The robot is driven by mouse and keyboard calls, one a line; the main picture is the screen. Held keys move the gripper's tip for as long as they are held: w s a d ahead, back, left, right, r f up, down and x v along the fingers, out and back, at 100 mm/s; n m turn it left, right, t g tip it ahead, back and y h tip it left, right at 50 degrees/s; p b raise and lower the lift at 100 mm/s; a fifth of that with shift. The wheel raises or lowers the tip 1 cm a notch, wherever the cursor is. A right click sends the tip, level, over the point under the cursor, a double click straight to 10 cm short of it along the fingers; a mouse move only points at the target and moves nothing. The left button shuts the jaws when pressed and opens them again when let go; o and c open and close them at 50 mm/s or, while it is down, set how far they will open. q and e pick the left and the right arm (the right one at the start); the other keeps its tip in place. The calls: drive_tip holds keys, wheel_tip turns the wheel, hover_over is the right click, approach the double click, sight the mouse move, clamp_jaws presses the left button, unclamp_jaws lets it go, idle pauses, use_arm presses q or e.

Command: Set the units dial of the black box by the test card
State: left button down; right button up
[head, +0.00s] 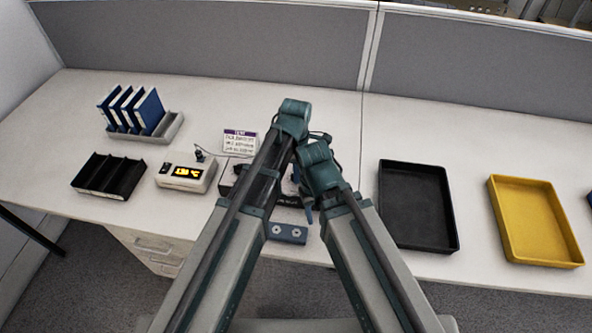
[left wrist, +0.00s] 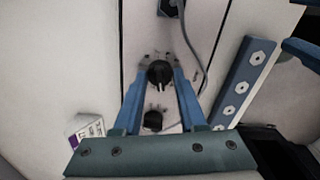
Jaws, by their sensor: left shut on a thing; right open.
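The black box is mostly hidden behind my arms in the head view. In the left wrist view a pale panel (left wrist: 140,40) carries a larger black dial (left wrist: 160,73) and a smaller black knob (left wrist: 153,121). My left gripper (left wrist: 160,78) is shut on the larger dial, one blue finger on each side. I cannot read its setting. The test card (head: 240,142), white with a purple heading, stands left of my left arm; its text is too small to read. My right gripper (head: 304,203) is open close by on the right, largely covered by its own arm.
A pale meter (head: 187,173) with a lit amber display stands left of the card. Left are a black divided tray (head: 108,176) and a rack of blue binders (head: 143,126). A blue strip with nuts (head: 287,233) lies in front. Right are black (head: 417,205) and yellow (head: 535,220) trays.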

use_arm(q)
drive_tip(key=m, duration=2.3)
drive_tip(key=shift+m, duration=0.3)
drive_tip(key=m, duration=0.3)
drive_tip(key=shift+m, duration=0.3)
drive_tip(key=m, duration=0.4)
drive_tip(key=shift+m, duration=2)
